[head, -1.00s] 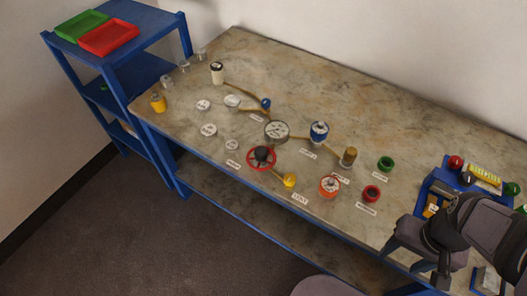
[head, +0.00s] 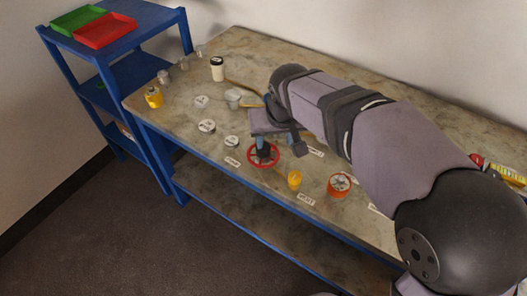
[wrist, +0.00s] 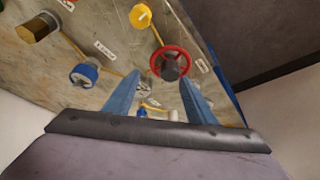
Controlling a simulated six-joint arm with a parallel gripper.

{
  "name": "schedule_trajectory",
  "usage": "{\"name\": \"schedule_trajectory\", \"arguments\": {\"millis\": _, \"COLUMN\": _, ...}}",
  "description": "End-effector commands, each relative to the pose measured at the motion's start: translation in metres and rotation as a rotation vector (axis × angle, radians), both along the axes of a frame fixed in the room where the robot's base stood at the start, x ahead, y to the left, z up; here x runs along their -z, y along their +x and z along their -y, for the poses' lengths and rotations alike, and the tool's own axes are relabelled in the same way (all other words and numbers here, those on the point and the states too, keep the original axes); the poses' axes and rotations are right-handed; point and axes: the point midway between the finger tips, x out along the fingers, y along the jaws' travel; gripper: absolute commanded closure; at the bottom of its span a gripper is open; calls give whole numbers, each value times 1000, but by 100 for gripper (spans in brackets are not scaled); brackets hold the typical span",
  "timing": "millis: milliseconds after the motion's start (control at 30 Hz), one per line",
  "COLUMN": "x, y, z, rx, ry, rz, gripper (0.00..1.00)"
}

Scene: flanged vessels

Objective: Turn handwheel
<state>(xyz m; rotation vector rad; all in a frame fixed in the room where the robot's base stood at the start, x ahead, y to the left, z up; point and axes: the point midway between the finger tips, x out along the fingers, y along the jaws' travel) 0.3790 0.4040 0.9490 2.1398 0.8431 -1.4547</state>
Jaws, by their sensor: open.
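The red handwheel (head: 264,166) lies flat, low above the front of the bench, with a dark hub in its middle. In the wrist view the red handwheel (wrist: 153,56) shows just beyond the fingertips, toward the right finger. My gripper (head: 263,148) is over the handwheel in the head view, fingers pointing down. In the wrist view my gripper (wrist: 160,80) has its two blue fingers spread wide apart with nothing held between them. Whether a fingertip touches the rim or hub cannot be told.
A yellow knob (head: 294,179) and an orange-red flanged part (head: 339,185) stand close by, right of the wheel. White-topped fittings (head: 207,126) stand to its left. A blue-ringed part (wrist: 84,74) shows in the wrist view. My arm hides much of the bench's right side.

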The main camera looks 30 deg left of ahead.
Motion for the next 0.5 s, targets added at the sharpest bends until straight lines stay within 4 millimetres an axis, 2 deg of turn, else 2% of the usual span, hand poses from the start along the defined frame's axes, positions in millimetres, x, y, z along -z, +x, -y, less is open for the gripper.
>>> {"name": "schedule_trajectory", "arguments": {"millis": 33, "x": 2, "y": -5, "z": -11, "rx": -17, "ry": 5, "rz": 5, "gripper": 50}}
{"name": "schedule_trajectory", "arguments": {"millis": 133, "x": 0, "y": -9, "z": -21, "rx": -31, "ry": 14, "rz": 10, "gripper": 50}}
{"name": "schedule_trajectory", "arguments": {"millis": 333, "x": 2, "y": -9, "z": -23, "rx": -33, "ry": 13, "rz": 9, "gripper": 50}}
{"name": "schedule_trajectory", "arguments": {"millis": 500, "x": 16, "y": -5, "z": -26, "rx": -31, "ry": 12, "rz": 8, "gripper": 50}}
